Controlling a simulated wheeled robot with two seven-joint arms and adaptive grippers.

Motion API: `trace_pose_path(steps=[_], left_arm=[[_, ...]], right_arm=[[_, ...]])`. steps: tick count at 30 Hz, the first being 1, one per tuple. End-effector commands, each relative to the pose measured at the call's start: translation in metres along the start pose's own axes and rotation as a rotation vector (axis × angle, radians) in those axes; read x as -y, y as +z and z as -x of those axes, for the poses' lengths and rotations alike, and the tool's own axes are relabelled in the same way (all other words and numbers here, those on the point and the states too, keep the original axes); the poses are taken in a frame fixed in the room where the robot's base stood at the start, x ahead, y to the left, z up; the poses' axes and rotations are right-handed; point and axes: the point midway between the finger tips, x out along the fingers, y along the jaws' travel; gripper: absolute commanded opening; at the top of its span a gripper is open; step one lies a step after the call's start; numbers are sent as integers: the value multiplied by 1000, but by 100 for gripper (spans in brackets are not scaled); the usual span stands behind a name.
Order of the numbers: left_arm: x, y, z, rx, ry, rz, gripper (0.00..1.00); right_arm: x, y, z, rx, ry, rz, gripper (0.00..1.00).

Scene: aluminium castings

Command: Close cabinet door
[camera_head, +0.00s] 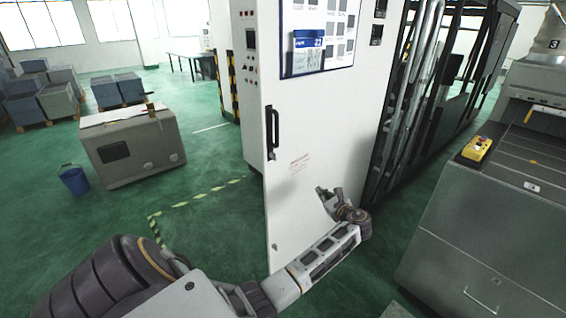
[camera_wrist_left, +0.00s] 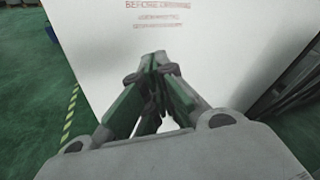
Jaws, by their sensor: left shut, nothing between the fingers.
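The white cabinet door (camera_head: 300,120) stands in the middle of the head view. It has a dark handle (camera_head: 272,132) near its left edge and a framed panel on its upper part. Its lower left corner reaches out past the cabinet body (camera_head: 246,110), so the door looks ajar. My left gripper (camera_head: 329,193) is in front of the lower door face, right of and below the handle. In the left wrist view the gripper (camera_wrist_left: 155,60) is shut and empty, pointing at the white door (camera_wrist_left: 220,50) below its red lettering. Whether the fingertips touch the door is unclear. My right gripper is out of view.
A grey box-like unit (camera_head: 130,145) and a blue bucket (camera_head: 74,180) stand at left. A grey machine (camera_head: 480,220) with a yellow control box (camera_head: 477,149) stands at right. Green floor with yellow striped tape (camera_head: 195,197) is clear left of the door.

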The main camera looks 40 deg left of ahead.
Motion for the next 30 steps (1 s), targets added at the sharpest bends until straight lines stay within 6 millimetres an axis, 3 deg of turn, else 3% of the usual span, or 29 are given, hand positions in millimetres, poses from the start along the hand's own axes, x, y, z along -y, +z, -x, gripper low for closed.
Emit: trace_pose_path(steps=[6,13,18,30], left_arm=[[-7,65,12,149,118,-164,0],[-20,112,28,242,250,-294,0],[-25,126,34,264,297,-332,0],[-26,126,35,266,300,-336,0]], right_arm=[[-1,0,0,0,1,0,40],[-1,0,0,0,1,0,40],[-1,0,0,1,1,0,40],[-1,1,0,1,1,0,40]])
